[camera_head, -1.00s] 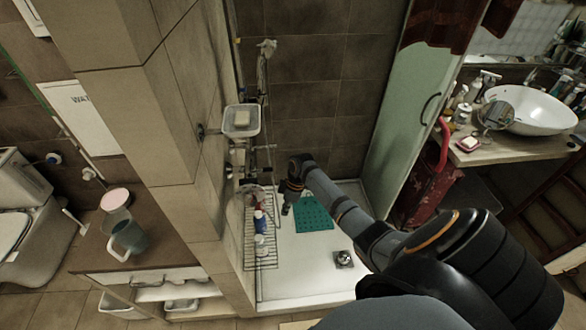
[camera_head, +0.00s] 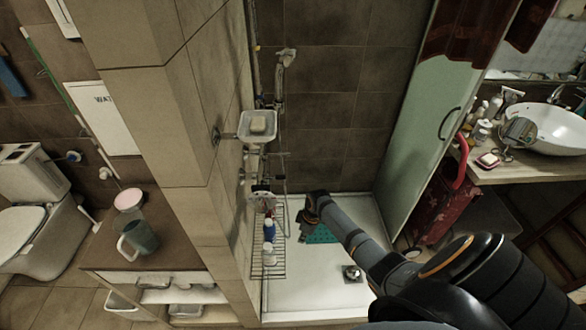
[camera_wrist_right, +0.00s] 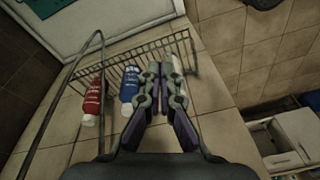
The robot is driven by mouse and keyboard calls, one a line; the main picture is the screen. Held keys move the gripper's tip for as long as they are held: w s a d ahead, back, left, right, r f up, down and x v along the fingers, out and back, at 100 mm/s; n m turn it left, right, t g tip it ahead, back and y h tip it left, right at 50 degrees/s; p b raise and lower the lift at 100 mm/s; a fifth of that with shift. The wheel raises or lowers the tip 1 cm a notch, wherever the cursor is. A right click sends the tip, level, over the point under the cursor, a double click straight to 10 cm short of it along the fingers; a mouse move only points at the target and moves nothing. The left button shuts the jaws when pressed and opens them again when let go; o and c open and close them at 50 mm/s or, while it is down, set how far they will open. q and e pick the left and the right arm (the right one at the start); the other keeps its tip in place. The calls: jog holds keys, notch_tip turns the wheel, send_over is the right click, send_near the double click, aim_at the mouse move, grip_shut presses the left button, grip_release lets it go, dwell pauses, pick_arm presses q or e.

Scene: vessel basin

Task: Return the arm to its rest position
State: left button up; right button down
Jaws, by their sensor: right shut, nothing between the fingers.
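My right arm reaches from the lower right into the shower in the head view. My right gripper (camera_head: 305,232) is over the shower tray, just right of the wire rack (camera_head: 258,262), and hides part of the green mat (camera_head: 322,236). In the right wrist view my right gripper (camera_wrist_right: 160,68) has its fingers together and holds nothing. Beyond it are the rack, a red bottle (camera_wrist_right: 92,102), a blue bottle (camera_wrist_right: 129,90) and a white bottle (camera_wrist_right: 178,75) partly hidden by the fingers. My left gripper is not in view.
The tiled pillar (camera_head: 165,120) stands left of the shower. A soap dish (camera_head: 257,138) juts out above the rack. The glass door (camera_head: 425,130) is at the right, near my arm. A cabinet top (camera_head: 110,255) holds a mug (camera_head: 138,240). The shower tray's (camera_head: 315,285) front is mostly clear.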

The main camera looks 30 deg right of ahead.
jog(key=s+f+m+h+b, duration=0.2)
jog(key=s+f+m+b, duration=0.2)
jog(key=s+f, duration=1.5)
jog(key=s+a+f+m+b, duration=0.1)
jog(key=s+a+f, duration=0.1)
jog(key=s+f, duration=0.4)
jog(key=s+a+f+m+b, duration=0.1)
jog(key=s+f, duration=0.4)
jog(key=s, duration=0.7)
jog(key=shift+s+a+f+m+h+b, duration=0.15)
jog(key=shift+a+f+m+h+b, duration=0.25)
jog(key=shift+a, duration=0.8)
